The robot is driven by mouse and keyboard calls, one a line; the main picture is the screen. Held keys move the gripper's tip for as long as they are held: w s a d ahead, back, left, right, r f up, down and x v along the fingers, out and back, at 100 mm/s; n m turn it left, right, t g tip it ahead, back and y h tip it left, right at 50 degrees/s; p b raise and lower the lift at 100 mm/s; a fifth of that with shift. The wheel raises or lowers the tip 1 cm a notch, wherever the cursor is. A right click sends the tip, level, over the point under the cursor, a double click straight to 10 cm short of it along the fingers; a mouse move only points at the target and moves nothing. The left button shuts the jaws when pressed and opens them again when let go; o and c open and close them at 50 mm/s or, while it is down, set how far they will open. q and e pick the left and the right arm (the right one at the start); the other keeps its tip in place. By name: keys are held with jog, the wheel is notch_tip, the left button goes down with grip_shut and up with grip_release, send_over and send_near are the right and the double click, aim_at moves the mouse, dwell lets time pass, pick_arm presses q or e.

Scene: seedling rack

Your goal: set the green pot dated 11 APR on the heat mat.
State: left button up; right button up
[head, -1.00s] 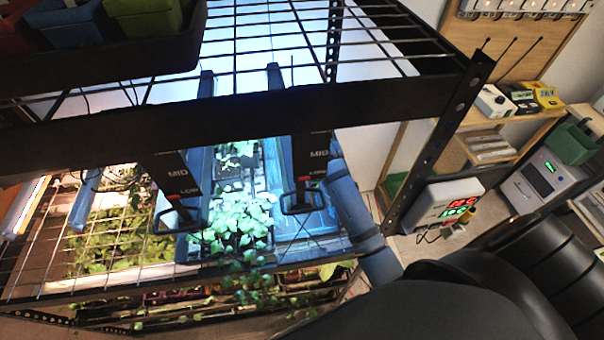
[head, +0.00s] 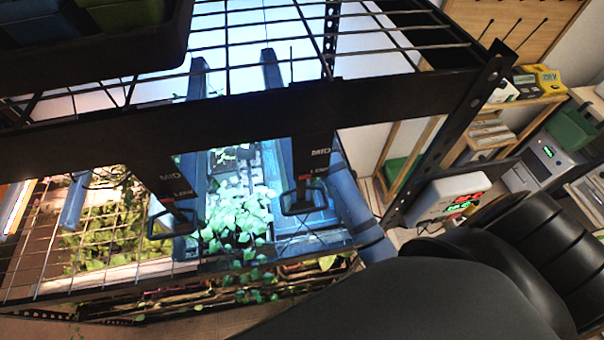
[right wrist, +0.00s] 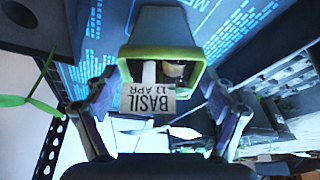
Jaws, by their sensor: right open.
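The green pot (right wrist: 160,27) shows upside down in the right wrist view, with a bright green rim and a shaded grey-looking body. Its white label reads BASIL 11 APR. Behind its base is a dark blue printed surface that looks like the heat mat (right wrist: 235,22); the pot seems to stand on it, though the contact is hard to see. My right gripper (right wrist: 161,88) is open, one finger on each side of the pot at its rim end, with gaps visible. The right gripper and this pot are not visible in the head view. My left gripper is in neither view.
The black wire rack (head: 250,105) fills the head view, with a dark tray (head: 110,60) of pots above. Leafy seedlings (head: 235,215) grow below, beside blue panels (head: 305,225). A white display box (head: 447,193) stands right. A green leaf (right wrist: 25,100) is near the gripper's left.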

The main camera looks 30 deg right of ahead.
jog(key=shift+r, duration=0.2)
jog(key=shift+s+d+r+b, duration=0.1)
jog(key=shift+s+r+b, duration=0.4)
jog(key=shift+b, duration=0.35)
jog(key=s, duration=0.3)
jog(key=s+d+b, duration=0.1)
jog(key=s, duration=0.3)
jog(key=s+b, duration=0.1)
jog(key=s, duration=0.2)
jog(key=shift+s+d+r, duration=0.15)
jog(key=shift+d+r, duration=0.05)
jog(key=shift+d, duration=0.1)
jog(key=shift+s+b, duration=0.3)
jog(key=shift+s, duration=0.15)
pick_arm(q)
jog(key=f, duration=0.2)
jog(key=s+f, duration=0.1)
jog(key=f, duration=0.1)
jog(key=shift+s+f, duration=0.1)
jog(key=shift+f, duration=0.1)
pick_arm(e)
jog(key=shift+r, duration=0.1)
jog(key=shift+s, duration=0.1)
